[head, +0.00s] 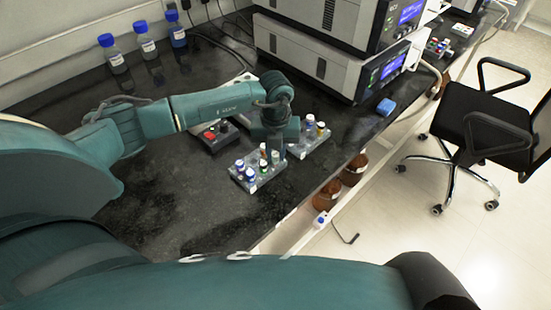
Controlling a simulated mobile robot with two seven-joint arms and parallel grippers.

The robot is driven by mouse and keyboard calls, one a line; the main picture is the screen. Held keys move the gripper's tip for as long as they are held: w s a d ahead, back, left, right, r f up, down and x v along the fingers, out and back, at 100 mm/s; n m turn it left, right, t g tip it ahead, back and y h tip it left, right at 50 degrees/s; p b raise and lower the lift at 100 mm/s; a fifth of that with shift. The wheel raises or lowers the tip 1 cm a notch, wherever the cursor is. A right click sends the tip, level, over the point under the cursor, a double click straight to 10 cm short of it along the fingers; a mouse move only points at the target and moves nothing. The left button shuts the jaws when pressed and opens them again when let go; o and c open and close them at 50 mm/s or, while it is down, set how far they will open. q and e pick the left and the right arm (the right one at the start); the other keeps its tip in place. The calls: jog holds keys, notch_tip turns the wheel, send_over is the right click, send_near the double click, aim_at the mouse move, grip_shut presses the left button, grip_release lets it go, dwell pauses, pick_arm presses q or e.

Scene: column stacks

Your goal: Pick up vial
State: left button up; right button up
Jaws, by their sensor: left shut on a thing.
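My left gripper (275,150) reaches in from the left and points down over a small grey rack (246,184). It is shut on a vial, which the fingers mostly hide at this size. I cannot tell whether that vial is clear of the rack. Several small vials with white, blue and green caps stand in this rack, one of them a blue-and-white vial (250,174) near its front. A second rack (308,146) just to the right holds more vials, including an amber one (320,129). My right gripper is not in view.
A dark box with a red top (210,135) sits left of the gripper. Stacked grey instruments (330,60) stand behind. Blue-capped bottles (147,46) line the wall. Brown bottles (328,194) stand below the bench edge. The dark bench (170,205) is clear at front left.

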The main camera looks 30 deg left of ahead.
aim_at(276, 154)
pick_arm(q)
grip_shut()
jog(key=shift+r, duration=0.1)
notch_tip(276, 154, up, 10)
jog(key=shift+b, duration=0.35)
jog(key=shift+o, duration=0.8)
grip_release()
jog(key=shift+c, duration=1.2)
